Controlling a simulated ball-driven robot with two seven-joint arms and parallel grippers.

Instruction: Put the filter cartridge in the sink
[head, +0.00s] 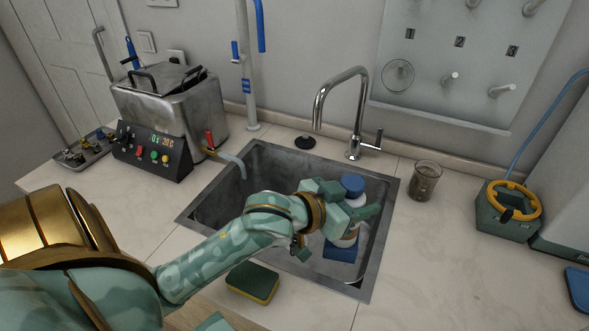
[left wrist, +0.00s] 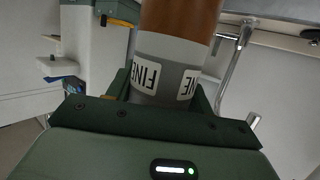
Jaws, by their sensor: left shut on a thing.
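The filter cartridge (head: 347,238) is upright or slightly tilted, with a blue cap on top and a blue part at its lower end. In the left wrist view the cartridge (left wrist: 172,72) shows a brown body and a grey band with white FINE labels. My left gripper (head: 347,207) is shut around it and holds it over the right half of the sink (head: 215,207). My gripper hides the cartridge's middle, and I cannot tell whether its lower end touches the sink. My right gripper is not in view.
A chrome tap (head: 357,115) stands behind the sink, with a glass beaker (head: 425,180) to its right. A green and yellow sponge (head: 252,282) lies at the sink's front edge. A steel bath (head: 170,105) stands at left and a yellow handwheel (head: 534,200) at right.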

